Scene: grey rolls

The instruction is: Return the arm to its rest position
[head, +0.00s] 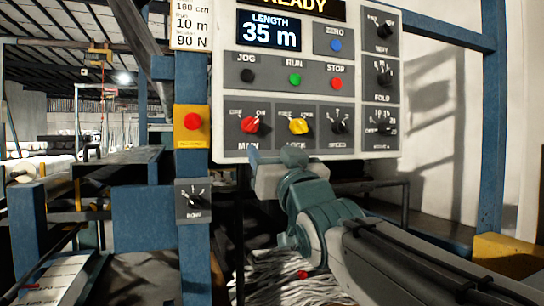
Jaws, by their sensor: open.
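My arm (345,240) reaches in from the lower right, grey with a teal wrist. My gripper (274,160) is at its end, just below the lower edge of a light control panel (308,88). It is open, with nothing seen held in it. Its tips are close to the panel's lower edge; I cannot tell whether they touch it. Part of the gripper is hidden behind the wrist.
The panel carries a red knob (250,125), a yellow knob (299,126), several dark knobs and buttons, and a display reading 35 m. A blue post (193,258) with a red stop button (193,121) stands left. White strands (290,280) lie below.

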